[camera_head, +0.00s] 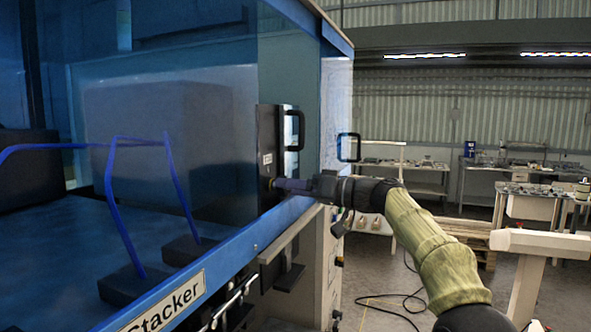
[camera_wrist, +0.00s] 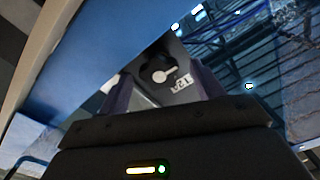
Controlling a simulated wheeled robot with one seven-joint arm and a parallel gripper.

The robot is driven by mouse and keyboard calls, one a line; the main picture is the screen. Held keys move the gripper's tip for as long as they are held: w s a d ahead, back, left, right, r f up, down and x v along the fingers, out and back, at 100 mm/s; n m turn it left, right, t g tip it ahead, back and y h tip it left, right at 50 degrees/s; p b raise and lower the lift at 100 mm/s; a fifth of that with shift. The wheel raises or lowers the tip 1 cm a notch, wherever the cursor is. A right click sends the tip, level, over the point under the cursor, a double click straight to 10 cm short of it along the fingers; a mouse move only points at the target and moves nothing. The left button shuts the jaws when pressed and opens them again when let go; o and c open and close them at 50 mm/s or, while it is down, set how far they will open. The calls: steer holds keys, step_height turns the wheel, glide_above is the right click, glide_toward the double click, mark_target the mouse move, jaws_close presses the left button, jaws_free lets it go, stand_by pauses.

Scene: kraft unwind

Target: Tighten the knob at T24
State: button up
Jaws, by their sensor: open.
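A dark panel (camera_head: 268,130) stands at the end of the blue machine, with a small white label (camera_head: 267,159) and a small knob (camera_head: 271,184) low on it. In the wrist view the label (camera_wrist: 183,82) appears upside down and seems to read T24. Beside it is the dark round knob (camera_wrist: 152,64) with a pale, lever-like part (camera_wrist: 165,75). My gripper (camera_head: 280,184) reaches in from the right at the knob's height. In the wrist view my gripper (camera_wrist: 162,88) has its two dark fingers apart, with the knob and label showing between and beyond them. I cannot tell whether they touch the knob.
The machine's blue edge rail (camera_head: 255,243) runs below, with a "Stacker" sign (camera_head: 165,304). Blue bent rods (camera_head: 112,200) stand at the left. Workbenches (camera_head: 530,205) and a cable on the floor (camera_head: 395,297) lie right.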

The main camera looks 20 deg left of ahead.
step_height(320, 180, up, 10)
steer(key=p, duration=0.6)
steer(key=shift+f, duration=0.2)
steer(key=s+d+n+h+b, duration=0.2)
steer(key=s+d+n, duration=0.1)
steer(key=d, duration=0.9)
steer(key=s+d+f+n+t+h+b, duration=0.1)
steer(key=s+d+n+h+b, duration=0.1)
steer(key=d, duration=1)
steer(key=shift+s+d+f+n+h, duration=0.25)
steer(key=shift+s+d+n+h, duration=0.25)
steer(key=shift+s, duration=0.7)
steer(key=shift+a, duration=0.15)
